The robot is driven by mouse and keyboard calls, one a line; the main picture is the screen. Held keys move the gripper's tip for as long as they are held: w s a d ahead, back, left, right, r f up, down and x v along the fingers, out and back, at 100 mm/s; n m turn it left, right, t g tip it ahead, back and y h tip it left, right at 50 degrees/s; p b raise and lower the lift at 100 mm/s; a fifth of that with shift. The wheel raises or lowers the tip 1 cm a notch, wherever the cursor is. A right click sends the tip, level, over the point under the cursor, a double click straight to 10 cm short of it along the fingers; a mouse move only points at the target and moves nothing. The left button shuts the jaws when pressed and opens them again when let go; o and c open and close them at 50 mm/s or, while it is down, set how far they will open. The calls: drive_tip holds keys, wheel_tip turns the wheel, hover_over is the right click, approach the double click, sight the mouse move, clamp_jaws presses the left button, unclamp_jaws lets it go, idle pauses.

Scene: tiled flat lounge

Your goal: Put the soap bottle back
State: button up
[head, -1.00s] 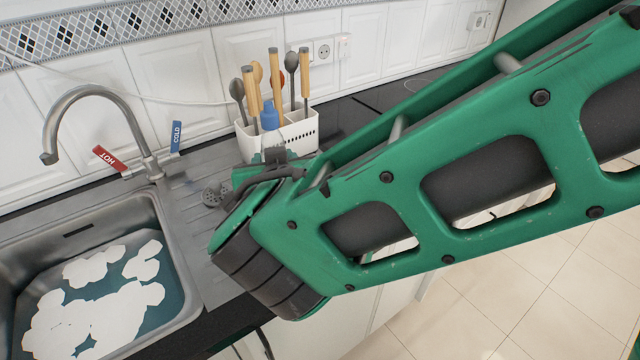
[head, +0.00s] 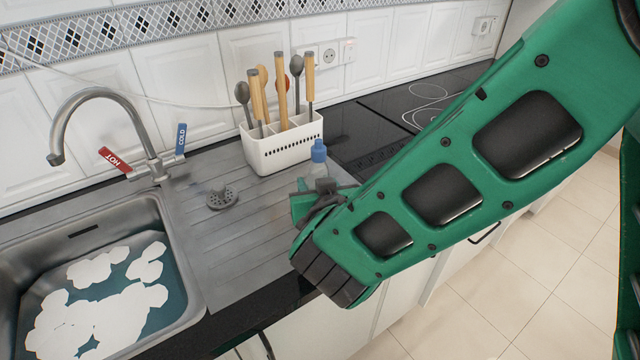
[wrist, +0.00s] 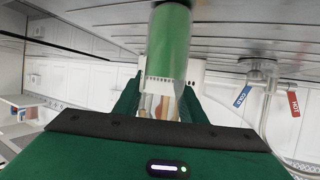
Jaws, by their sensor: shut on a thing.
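The soap bottle (head: 318,168) has a blue cap and a pale clear upper part in the head view. Its green body (wrist: 168,45) fills the top centre of the wrist view. My gripper (head: 316,196) is shut on the bottle, with a dark green finger on each side of it in the wrist view (wrist: 160,97). The bottle is at the right end of the steel drainboard, just in front of the white utensil caddy's right end. My arm hides its lower part in the head view, so I cannot tell whether its base touches the counter.
The white caddy (head: 283,152) holds several wooden-handled and grey utensils. A grey strainer (head: 222,198) lies on the drainboard (head: 250,235). The sink (head: 193,290) and tap (head: 150,150) are at left. A black cooktop (head: 400,105) lies behind my arm at right.

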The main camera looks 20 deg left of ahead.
drive_tip(key=shift+f, duration=0.1)
drive_tip(key=o, duration=1.2)
